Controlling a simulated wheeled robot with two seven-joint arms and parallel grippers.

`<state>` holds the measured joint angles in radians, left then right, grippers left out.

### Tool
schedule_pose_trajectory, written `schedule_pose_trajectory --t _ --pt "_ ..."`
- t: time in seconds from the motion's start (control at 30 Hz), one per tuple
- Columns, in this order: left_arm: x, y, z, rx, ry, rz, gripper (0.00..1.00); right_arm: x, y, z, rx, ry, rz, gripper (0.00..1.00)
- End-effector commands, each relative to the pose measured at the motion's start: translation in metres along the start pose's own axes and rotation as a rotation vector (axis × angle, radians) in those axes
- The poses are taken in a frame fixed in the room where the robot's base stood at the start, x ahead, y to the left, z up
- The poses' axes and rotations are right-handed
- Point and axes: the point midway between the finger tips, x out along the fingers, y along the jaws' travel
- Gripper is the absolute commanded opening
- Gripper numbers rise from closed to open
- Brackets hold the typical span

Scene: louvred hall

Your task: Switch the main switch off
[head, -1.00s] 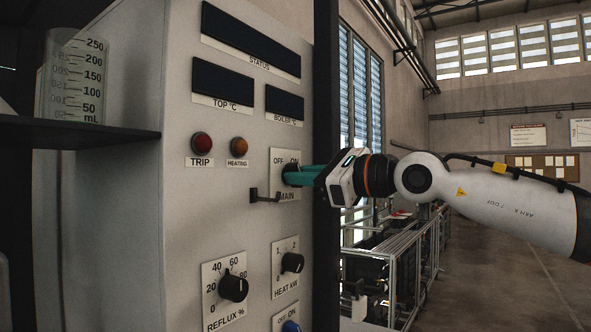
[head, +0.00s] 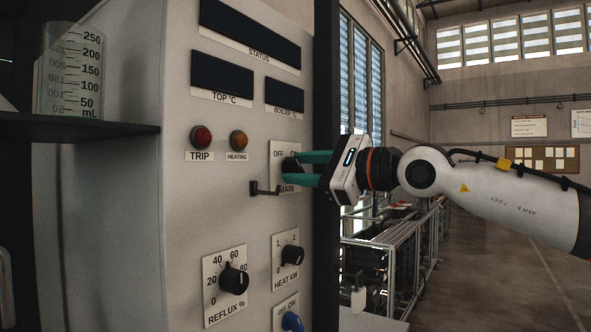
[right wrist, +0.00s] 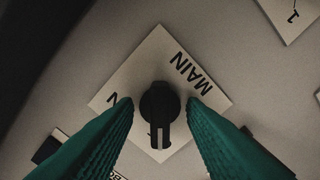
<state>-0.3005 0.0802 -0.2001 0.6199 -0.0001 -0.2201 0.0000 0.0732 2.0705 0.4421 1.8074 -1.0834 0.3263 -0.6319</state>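The main switch is a black knob (head: 289,166) on a white plate marked OFF, ON and MAIN (head: 277,151), on the grey panel (head: 215,195). In the right wrist view the knob (right wrist: 160,105) has a pale pointer line aimed at the plate's lower corner. Judging by MAIN and the N of ON, that is the OFF corner. My right gripper (head: 303,168) is open, its green fingers spread on either side of the knob; a gap shows between knob and fingers (right wrist: 162,112) in the wrist view. My left gripper is not in view.
A black bracket (head: 265,188) sticks out beside the plate's lower left. The HEAT kW knob (head: 291,255), REFLUX % knob (head: 234,279) and a blue knob (head: 292,321) sit below. TRIP (head: 201,137) and HEATING (head: 239,141) lamps are at left. A dark shelf (head: 80,128) holds a beaker.

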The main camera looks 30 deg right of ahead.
Motion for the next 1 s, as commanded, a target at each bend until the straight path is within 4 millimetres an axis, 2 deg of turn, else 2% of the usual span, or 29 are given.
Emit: schedule_pose_trajectory --t 0.5,1.0 --pt "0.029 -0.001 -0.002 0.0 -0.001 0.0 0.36 -0.06 -0.001 0.001 0.001 0.004 0.003 0.37" --pt "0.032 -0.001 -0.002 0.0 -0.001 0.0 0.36 -0.07 0.0 0.001 0.001 0.003 0.002 0.37"
